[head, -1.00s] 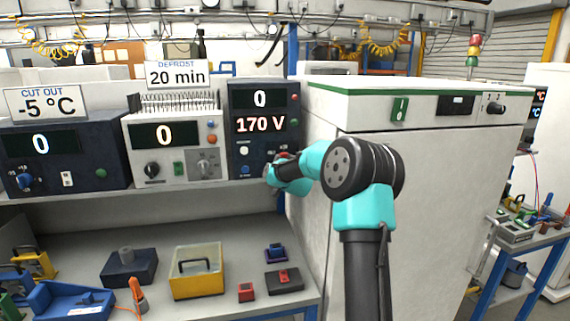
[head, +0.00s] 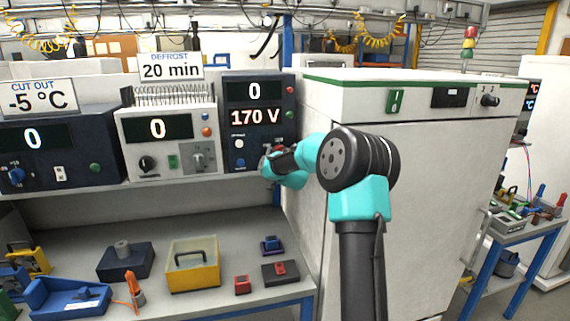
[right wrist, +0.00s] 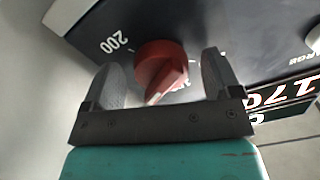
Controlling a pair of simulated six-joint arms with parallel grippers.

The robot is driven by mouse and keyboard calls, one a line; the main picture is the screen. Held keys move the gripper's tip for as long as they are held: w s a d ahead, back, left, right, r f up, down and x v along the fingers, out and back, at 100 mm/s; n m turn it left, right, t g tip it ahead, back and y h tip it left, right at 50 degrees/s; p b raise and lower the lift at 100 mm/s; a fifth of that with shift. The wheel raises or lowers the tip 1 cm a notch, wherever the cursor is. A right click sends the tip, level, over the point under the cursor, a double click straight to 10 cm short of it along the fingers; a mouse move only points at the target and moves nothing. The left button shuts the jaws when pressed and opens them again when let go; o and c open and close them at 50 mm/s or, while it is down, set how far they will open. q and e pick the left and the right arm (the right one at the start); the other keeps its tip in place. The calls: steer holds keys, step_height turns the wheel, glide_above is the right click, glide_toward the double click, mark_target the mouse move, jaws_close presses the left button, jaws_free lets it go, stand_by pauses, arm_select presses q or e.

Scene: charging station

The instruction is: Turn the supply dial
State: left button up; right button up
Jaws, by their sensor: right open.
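The dark supply unit (head: 240,100) stands on the shelf in the head view, showing 0 and 170 V. Its red dial (right wrist: 158,66) shows clearly in the right wrist view, on a dark panel with a 200 mark. In the head view the dial is mostly hidden by my right gripper (head: 268,161), which is at the unit's lower right. In the right wrist view this gripper (right wrist: 161,60) is open, with one finger on each side of the dial. I cannot tell whether either finger touches it. My left gripper is not in view.
A white unit (head: 190,127) and a dark unit (head: 95,140) stand to the left on the shelf. A large white cabinet (head: 440,210) stands close on the right. The bench below holds a yellow box (head: 193,278), a blue tray (head: 70,300) and small parts.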

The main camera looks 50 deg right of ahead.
steer(key=v, duration=1.7)
steer(key=shift+a, duration=0.15)
